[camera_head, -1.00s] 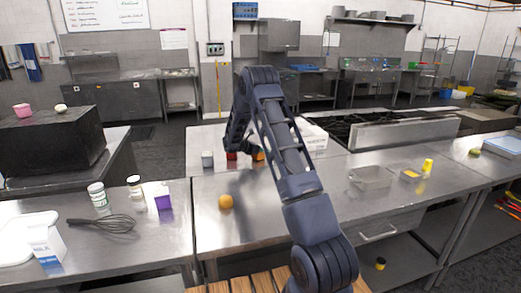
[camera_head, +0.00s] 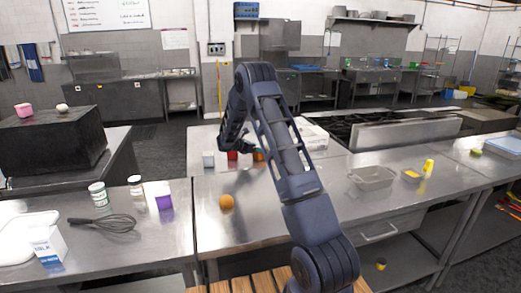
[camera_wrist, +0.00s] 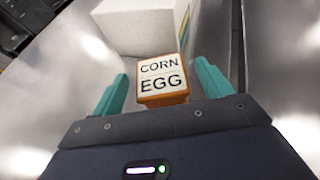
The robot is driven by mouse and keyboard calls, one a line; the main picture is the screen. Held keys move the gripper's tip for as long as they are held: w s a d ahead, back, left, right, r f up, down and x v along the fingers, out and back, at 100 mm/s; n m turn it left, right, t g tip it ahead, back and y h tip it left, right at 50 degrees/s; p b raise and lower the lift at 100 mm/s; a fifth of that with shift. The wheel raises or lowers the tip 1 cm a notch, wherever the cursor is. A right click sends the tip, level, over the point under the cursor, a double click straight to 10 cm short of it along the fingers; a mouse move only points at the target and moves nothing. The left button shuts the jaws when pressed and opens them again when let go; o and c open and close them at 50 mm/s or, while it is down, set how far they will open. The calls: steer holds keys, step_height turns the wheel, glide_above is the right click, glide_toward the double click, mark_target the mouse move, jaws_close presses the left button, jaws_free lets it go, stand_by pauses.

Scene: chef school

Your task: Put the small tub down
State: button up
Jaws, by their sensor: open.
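The small tub is an orange container (camera_wrist: 165,98) with a white top lettered "CORN EGG". In the wrist view it stands upright on the steel surface, between my gripper's teal fingers. My gripper (camera_wrist: 163,76) is open, with a visible gap on each side of the tub. In the head view the orange tub (camera_head: 258,155) shows on the far steel counter, partly behind my arm. The fingertips are hard to make out there.
A large white box (camera_wrist: 140,27) stands just beyond the tub. A red item (camera_head: 232,155) and a pale cube (camera_head: 208,159) are left of it. An orange fruit (camera_head: 226,202) lies on the nearer counter, which is mostly clear around it.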

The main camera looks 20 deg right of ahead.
steer(key=v, duration=0.8)
steer(key=s+d+r+m+g+y, duration=0.2)
steer(key=s+d+r+m+y, duration=0.3)
steer(key=s+r, duration=0.6)
steer(key=s+d+r+m+g, duration=0.2)
steer(key=s+r+m, duration=0.55)
steer(key=s, duration=0.75)
steer(key=s+a+r+m+t+y, duration=0.1)
steer(key=s+m, duration=0.4)
steer(key=s, duration=0.9)
steer(key=s+a+r+m+t+y, duration=0.1)
steer(key=s+m+y, duration=0.4)
steer(key=s, duration=1)
steer(key=shift+a+t+y, duration=0.6)
steer(key=shift+a+y, duration=0.2)
steer(key=shift+a, duration=0.45)
